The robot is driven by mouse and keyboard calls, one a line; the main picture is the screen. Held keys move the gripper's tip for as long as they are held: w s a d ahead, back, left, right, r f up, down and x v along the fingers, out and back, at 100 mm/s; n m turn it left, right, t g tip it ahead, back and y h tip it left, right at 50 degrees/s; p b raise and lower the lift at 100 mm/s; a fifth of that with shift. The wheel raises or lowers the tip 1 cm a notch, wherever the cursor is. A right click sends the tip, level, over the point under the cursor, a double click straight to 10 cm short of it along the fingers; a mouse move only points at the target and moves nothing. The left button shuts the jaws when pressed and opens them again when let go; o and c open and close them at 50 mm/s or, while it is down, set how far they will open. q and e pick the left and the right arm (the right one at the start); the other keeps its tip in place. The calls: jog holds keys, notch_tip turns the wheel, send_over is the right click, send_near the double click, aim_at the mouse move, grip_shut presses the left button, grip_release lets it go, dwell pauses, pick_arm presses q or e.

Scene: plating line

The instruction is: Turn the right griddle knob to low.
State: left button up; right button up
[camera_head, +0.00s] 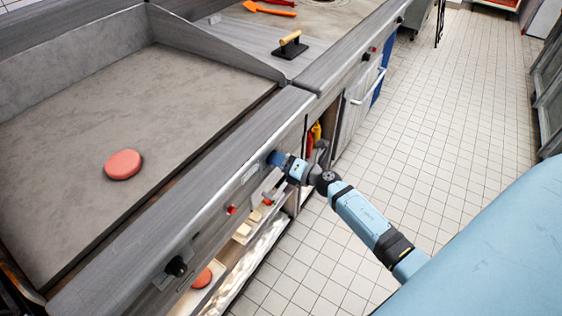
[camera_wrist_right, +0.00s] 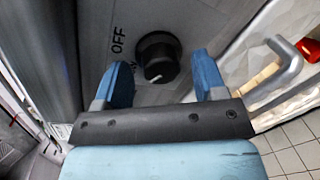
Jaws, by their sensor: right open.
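The right griddle knob (camera_wrist_right: 158,52) is a round black knob on the grey front panel in the right wrist view. A short white mark shows on its lower edge, and "OFF" is printed to its left; other lettering there is partly hidden. My right gripper (camera_head: 274,158) is at the griddle's front panel in the head view, where it hides this knob. In the wrist view its two blue fingers (camera_wrist_right: 163,76) are spread, one on each side of the knob, with gaps between; contact is not seen. My left gripper is not in view.
The griddle (camera_head: 70,115) holds one pinkish patty (camera_head: 123,164). Another black knob (camera_head: 176,266) and a red light (camera_head: 232,210) are on the front panel. Below is an open shelf with food items. A press (camera_head: 290,46) stands on the far surface. The tiled floor at right is clear.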

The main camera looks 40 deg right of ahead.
jog(key=v, duration=1.3)
jog(key=shift+s, duration=0.3)
jog(key=shift+d, duration=0.1)
